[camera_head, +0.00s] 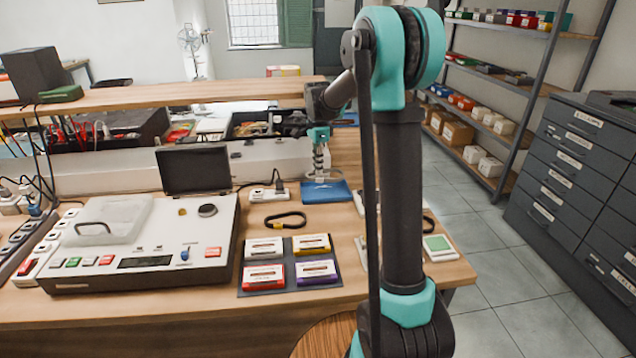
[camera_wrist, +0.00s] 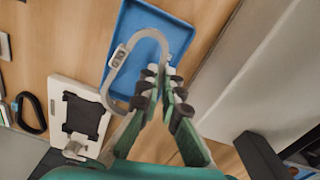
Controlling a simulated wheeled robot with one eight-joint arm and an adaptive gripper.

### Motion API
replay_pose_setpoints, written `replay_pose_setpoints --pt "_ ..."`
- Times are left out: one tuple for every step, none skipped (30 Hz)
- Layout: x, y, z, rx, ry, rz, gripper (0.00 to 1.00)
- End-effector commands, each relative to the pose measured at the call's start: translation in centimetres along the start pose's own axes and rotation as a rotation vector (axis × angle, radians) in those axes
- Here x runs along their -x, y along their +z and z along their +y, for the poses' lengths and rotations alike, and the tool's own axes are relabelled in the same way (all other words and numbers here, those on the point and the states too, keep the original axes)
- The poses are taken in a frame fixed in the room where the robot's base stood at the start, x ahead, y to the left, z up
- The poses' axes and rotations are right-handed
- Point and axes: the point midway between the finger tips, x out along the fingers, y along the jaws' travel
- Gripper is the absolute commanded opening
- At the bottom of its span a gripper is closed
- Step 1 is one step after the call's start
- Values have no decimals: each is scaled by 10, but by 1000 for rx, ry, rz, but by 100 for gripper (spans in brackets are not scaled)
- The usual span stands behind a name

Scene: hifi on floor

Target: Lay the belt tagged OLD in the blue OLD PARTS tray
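A grey belt (camera_wrist: 109,88) with a pale tag (camera_wrist: 119,57) hangs in a loop from my gripper (camera_wrist: 160,78). The fingers are shut on the belt. The tag's writing is too small to read. The belt appears over the blue tray (camera_wrist: 128,22), with part of the loop past one tray edge. I cannot tell whether it touches the tray floor. In the head view my gripper (camera_head: 320,150) points down above the blue tray (camera_head: 328,192), which lies on the bench.
A black belt (camera_head: 268,219) lies on the wood nearer the front. Several coloured boxes lie on a dark mat (camera_head: 296,292). A white machine (camera_head: 222,240) with a raised black lid stands left. A white block with a black part (camera_wrist: 58,95) is beside the tray. A shelf (camera_head: 200,95) runs behind.

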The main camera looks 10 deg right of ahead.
Motion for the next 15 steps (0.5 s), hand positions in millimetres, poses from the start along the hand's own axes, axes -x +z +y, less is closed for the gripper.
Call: replay_pose_setpoints --pt "-9 0 0 0 0 0 0" --pt "-13 0 0 0 0 0 0" --pt "-18 0 0 0 0 0 0" --pt "-21 0 0 0 0 0 0" --pt "-23 0 0 0 0 0 0" --pt "-25 0 0 0 0 0 0" --pt "-26 0 0 0 0 0 0" --pt "-28 0 0 0 0 0 0" --pt "-30 0 0 0 0 0 0" --pt "-32 0 0 0 0 0 0" --pt "-35 0 0 0 0 0 0" --pt "-41 0 0 0 0 0 0" --pt "-45 0 0 0 0 0 0" --pt "-49 0 -1 0 0 0 0" --pt "-55 0 -1 0 0 0 0"
